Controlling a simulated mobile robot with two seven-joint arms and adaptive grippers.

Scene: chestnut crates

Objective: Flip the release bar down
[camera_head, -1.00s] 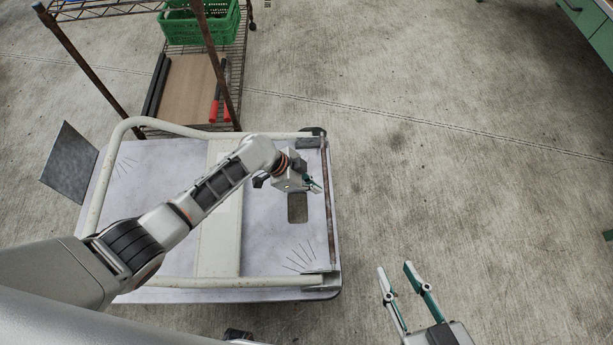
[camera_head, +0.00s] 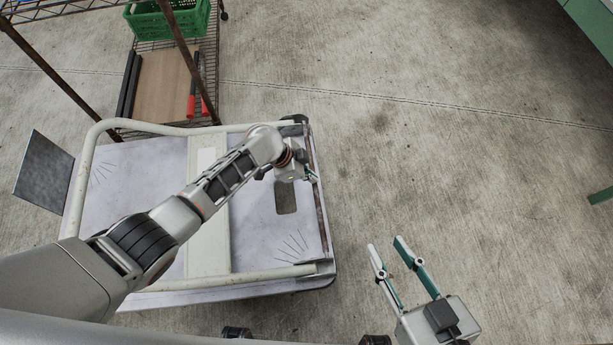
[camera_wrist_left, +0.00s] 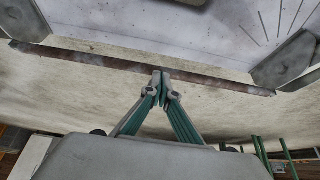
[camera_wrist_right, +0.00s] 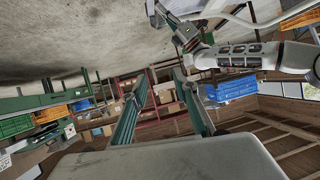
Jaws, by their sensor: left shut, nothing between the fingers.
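The release bar (camera_head: 322,215) is a thin rusty brown bar between two metal brackets at the right end of a folded-handle platform cart (camera_head: 262,235). In the left wrist view the bar (camera_wrist_left: 90,60) runs across the picture. My left gripper (camera_head: 312,177) is shut and empty, reaching over the cart to the bar. In the left wrist view its teal fingertips (camera_wrist_left: 160,76) overlap the bar near its middle; I cannot tell whether they touch it. My right gripper (camera_head: 384,244) is open and empty over the floor right of the cart; its spread fingers also show in the right wrist view (camera_wrist_right: 158,78).
A wire shelf (camera_head: 207,60) with a green crate (camera_head: 165,22) stands behind the cart. A grey plate (camera_head: 45,172) sticks out at the cart's left. A green bench (camera_head: 590,25) is at the upper right. The concrete floor right of the cart is clear.

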